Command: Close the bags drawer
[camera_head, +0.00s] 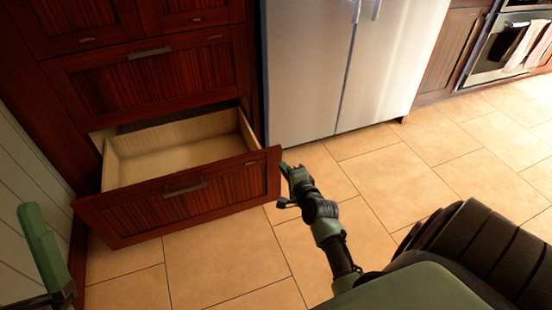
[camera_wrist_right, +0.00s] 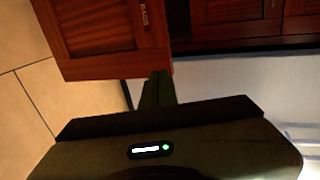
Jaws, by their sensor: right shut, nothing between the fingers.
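The bags drawer is the bottom drawer of the dark red-brown wood cabinet. It is pulled well out, and its pale inside looks empty. Its front panel (camera_head: 140,213) has a metal handle (camera_head: 185,190). In the right wrist view, the panel (camera_wrist_right: 105,50) carries the label "BAGS". My right gripper (camera_head: 287,170) is shut and empty, beside the panel's right end. In the wrist view its fingers (camera_wrist_right: 158,88) are close to the panel's edge; I cannot tell whether they touch. My left gripper is not visible; a green part of mine shows at the lower left.
Shut drawers (camera_head: 150,75) sit above the open one. A steel fridge (camera_head: 350,70) stands right of the cabinet. A white panelled wall (camera_head: 25,165) is on the left. An oven (camera_head: 500,50) with towels is at the far right. The tiled floor (camera_head: 225,260) is clear.

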